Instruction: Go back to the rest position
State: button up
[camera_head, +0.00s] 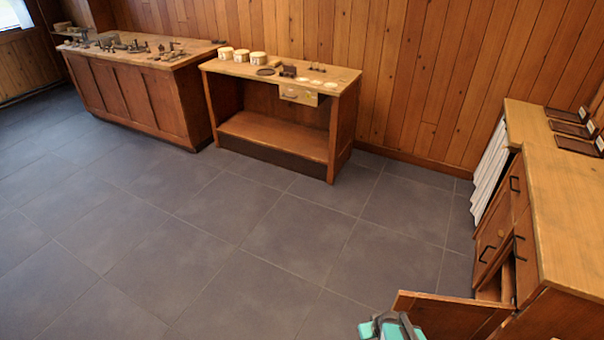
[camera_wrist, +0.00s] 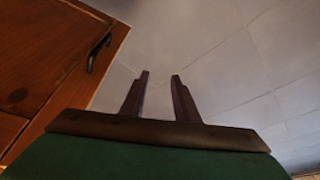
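My gripper (camera_wrist: 159,78) shows in the wrist view with its two dark fingers apart and nothing between them. Grey floor tiles lie behind the fingertips. A wooden cabinet front (camera_wrist: 45,50) with a dark handle (camera_wrist: 98,52) is to the left of the fingers, apart from them. In the head view only a teal and grey part of my arm shows at the bottom edge, beside an open cabinet door (camera_head: 450,312). The fingers are not visible there.
A wooden cabinet (camera_head: 570,220) with drawers stands at the right, dark trays (camera_head: 580,146) on top. A workbench (camera_head: 300,150) with pots and small items stands at the back wall. A longer bench (camera_head: 130,100) is at the back left. The middle floor is clear.

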jog(key=s+a+f+n+g, duration=0.1)
jog(key=s+a+f+g, duration=0.1)
jog(key=s+a+g, duration=0.5)
jog(key=s+r+m+g, duration=0.2)
jog(key=s+r+m, duration=0.1)
jog(key=s, duration=0.8)
jog(key=shift+s+d+h, duration=0.2)
jog(key=shift+h, duration=0.2)
jog(key=shift+o, duration=0.4)
jog(key=shift+a, duration=0.15)
